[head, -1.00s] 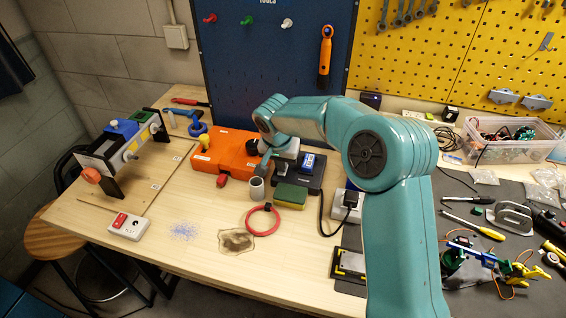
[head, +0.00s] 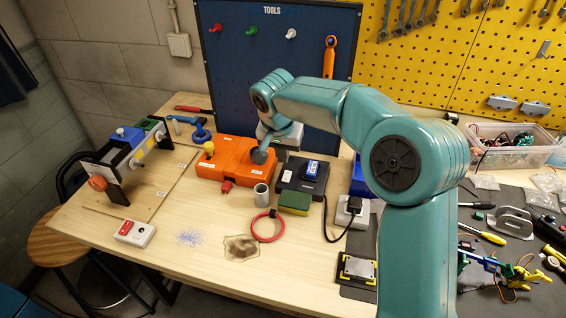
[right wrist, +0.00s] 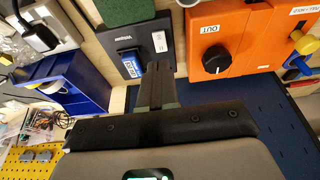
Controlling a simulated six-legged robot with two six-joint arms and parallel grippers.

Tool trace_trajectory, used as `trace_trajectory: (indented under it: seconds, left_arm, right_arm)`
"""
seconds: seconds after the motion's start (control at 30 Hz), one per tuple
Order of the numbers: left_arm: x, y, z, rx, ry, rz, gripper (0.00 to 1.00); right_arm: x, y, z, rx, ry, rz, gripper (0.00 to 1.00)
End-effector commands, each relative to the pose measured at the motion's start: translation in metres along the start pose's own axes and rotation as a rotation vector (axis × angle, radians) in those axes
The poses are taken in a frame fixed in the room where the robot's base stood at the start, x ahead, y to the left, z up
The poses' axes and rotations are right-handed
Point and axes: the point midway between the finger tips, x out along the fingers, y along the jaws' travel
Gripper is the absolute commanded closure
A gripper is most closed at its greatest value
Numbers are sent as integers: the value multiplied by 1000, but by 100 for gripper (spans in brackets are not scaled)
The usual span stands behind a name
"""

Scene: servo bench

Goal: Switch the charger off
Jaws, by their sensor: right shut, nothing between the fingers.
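The charger (head: 287,183) is a flat black unit behind the green-and-yellow sponge, with a blue battery (head: 312,169) seated on it. My right gripper (head: 261,155) is shut and empty, over the orange box's right end and left of the charger in the head view. Its closed fingers show in the right wrist view (right wrist: 156,85); contact cannot be told. My left gripper is not in view.
The orange box (head: 237,169) has a black knob (right wrist: 216,57) marked OUT. A grey cup (head: 261,194), sponge (head: 294,202) and red ring (head: 266,228) stand in front. A white socket block (head: 355,216) with a black plug and cable is right of the charger.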

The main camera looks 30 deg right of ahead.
Motion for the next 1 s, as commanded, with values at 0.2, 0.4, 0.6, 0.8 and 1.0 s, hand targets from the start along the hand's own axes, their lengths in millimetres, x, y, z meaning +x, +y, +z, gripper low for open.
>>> trace_trajectory:
  seconds: [0.2, 0.4, 0.6, 0.8, 1.0]
  left_arm:
    - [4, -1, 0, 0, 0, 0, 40]
    - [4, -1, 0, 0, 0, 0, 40]
    - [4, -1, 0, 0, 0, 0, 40]
    - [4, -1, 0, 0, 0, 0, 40]
    - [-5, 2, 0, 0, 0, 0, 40]
  right_arm:
    - [-34, 0, 4, 0, 1, -2, 100]
    - [-44, 1, 6, 0, 0, 0, 100]
    - [-45, 0, 6, 0, 0, 0, 100]
    - [-45, 0, 6, 0, 0, 0, 100]
    - [-54, 0, 4, 0, 0, 0, 100]
